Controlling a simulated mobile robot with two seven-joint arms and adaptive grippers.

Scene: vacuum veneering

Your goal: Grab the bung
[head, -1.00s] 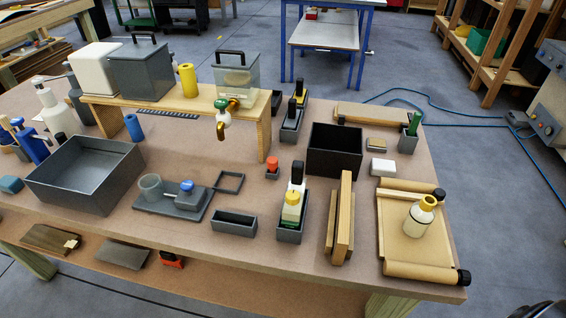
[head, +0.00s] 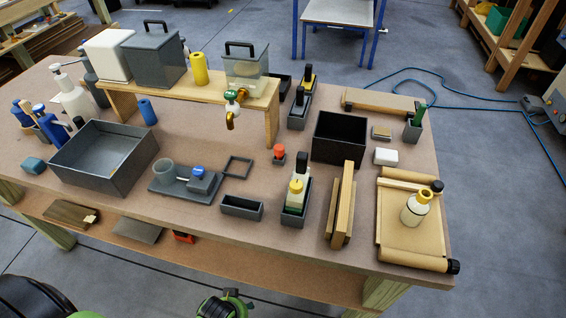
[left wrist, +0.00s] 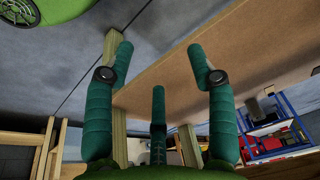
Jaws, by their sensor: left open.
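A small orange-red piece (head: 279,152), possibly the bung, stands in a small grey square holder near the middle of the table in the head view. I cannot tell for sure that it is the bung. My left gripper (left wrist: 160,72) shows in the left wrist view with its green fingers spread apart and nothing between them. A brown board surface of the table lies beyond the fingers there. In the head view only green and black parts of my arm show at the bottom edge, in front of the table and away from the orange-red piece. My right gripper is not in view.
A wooden riser (head: 183,92) carries boxes and a yellow cylinder. Near the orange-red piece stand a black open bin (head: 340,138), a grey caddy with bottles (head: 294,214), a thin square frame (head: 238,167) and a grey trough (head: 242,208). A large grey tray (head: 104,158) is at left.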

